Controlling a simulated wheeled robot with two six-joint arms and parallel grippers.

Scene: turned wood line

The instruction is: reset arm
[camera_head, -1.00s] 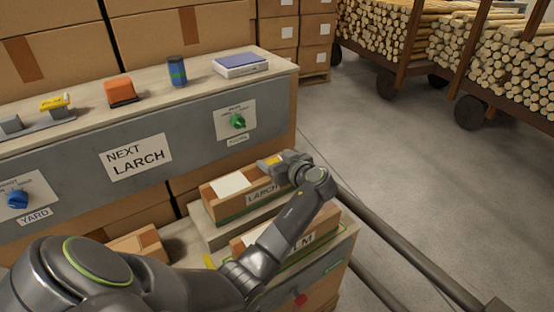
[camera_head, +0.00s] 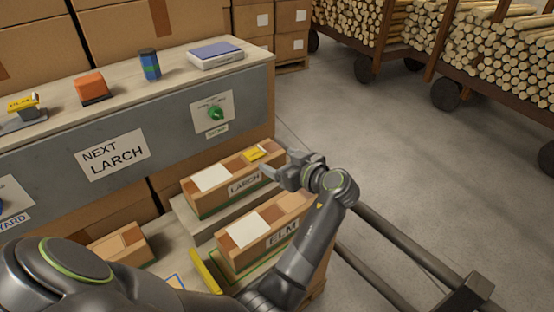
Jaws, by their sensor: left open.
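My left gripper (camera_head: 281,172) is open and empty, just right of the LARCH box (camera_head: 243,183), with its jaws pointing left. My left arm comes in from the lower left and reaches across the front of the bench. The LARCH box lies on a raised step and has a white label and a small yellow item (camera_head: 256,153) on its top. The ELM box (camera_head: 272,235) lies on the lower level in front, partly hidden by my left forearm. My right gripper is out of view.
A shelf (camera_head: 121,83) behind holds an orange block (camera_head: 91,87), a blue-green can (camera_head: 150,64) and a blue-topped device (camera_head: 215,53). A sign reads NEXT LARCH (camera_head: 113,155). Rails (camera_head: 400,245) run along the right. Log carts (camera_head: 440,50) stand beyond open floor.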

